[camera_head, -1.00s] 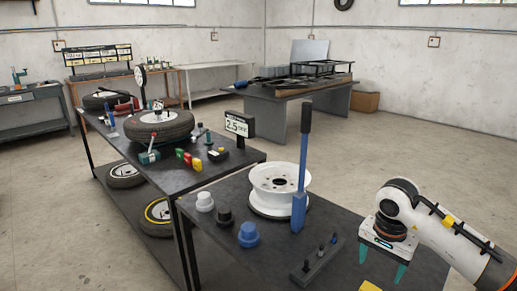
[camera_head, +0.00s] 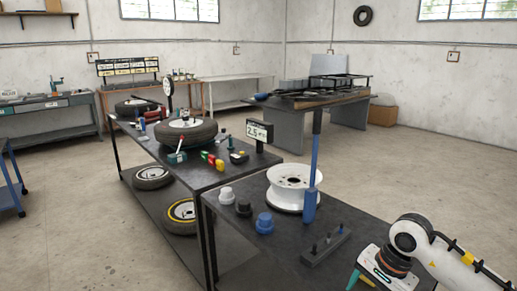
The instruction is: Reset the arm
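My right arm comes in from the lower right, and its gripper (camera_head: 374,282) points down over the right end of the near dark table (camera_head: 262,220). One teal finger shows at the outer left edge of the gripper body, so it looks open. The fingertips are cut off by the bottom edge, and I see nothing held. My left gripper is not in view.
On the near table stand a white wheel rim (camera_head: 288,188), a blue upright lever (camera_head: 312,190), a blue cap (camera_head: 264,223) and a dark block with pegs (camera_head: 326,247). A second table holds a tyre (camera_head: 186,134) and a sign (camera_head: 260,131). The floor at right is clear.

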